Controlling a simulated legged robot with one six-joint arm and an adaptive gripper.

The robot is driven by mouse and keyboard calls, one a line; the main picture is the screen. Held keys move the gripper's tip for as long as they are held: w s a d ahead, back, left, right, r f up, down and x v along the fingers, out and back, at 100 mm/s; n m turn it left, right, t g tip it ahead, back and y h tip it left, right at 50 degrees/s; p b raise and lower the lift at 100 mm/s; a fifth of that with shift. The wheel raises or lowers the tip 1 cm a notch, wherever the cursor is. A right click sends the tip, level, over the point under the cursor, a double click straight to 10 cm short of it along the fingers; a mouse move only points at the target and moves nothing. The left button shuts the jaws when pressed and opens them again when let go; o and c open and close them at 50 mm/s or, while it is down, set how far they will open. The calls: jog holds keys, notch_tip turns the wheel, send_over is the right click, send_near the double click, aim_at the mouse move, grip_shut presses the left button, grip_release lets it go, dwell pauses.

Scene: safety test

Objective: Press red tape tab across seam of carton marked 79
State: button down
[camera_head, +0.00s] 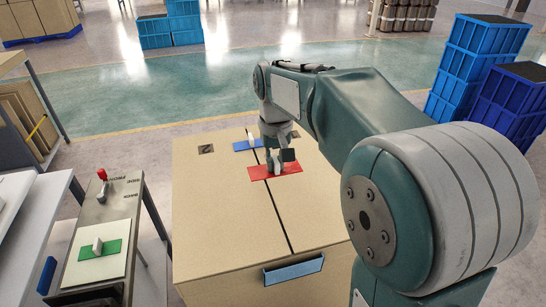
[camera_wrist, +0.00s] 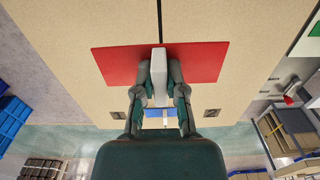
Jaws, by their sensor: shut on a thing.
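The carton (camera_head: 210,220) is a large tan box with a dark seam (camera_head: 284,222) down its top; I cannot make out a number 79. The red tape tab (camera_head: 288,169) lies across the seam, flat or nearly so; any small gap beneath is not visible. In the wrist view the red tab (camera_wrist: 205,60) extends to both sides of the seam. My gripper (camera_head: 272,164) is shut on the tab's white upright grip (camera_wrist: 159,80), one finger on each side, as the wrist view shows at my gripper (camera_wrist: 158,82).
A blue tab (camera_head: 247,145) crosses the seam farther back. A blue strip (camera_head: 293,270) is on the carton's front. A side stand (camera_head: 118,215) at left holds a green tab (camera_head: 100,249) and a red-handled item (camera_head: 103,175). Blue crates (camera_head: 470,65) stand at right.

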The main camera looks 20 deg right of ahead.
aim_at(276, 203)
jog(key=shift+f, duration=5.9)
jog(key=shift+s, duration=0.3)
jog(key=shift+f, duration=0.45)
jog(key=c, duration=0.6)
grip_release()
jog(key=o, duration=0.3)
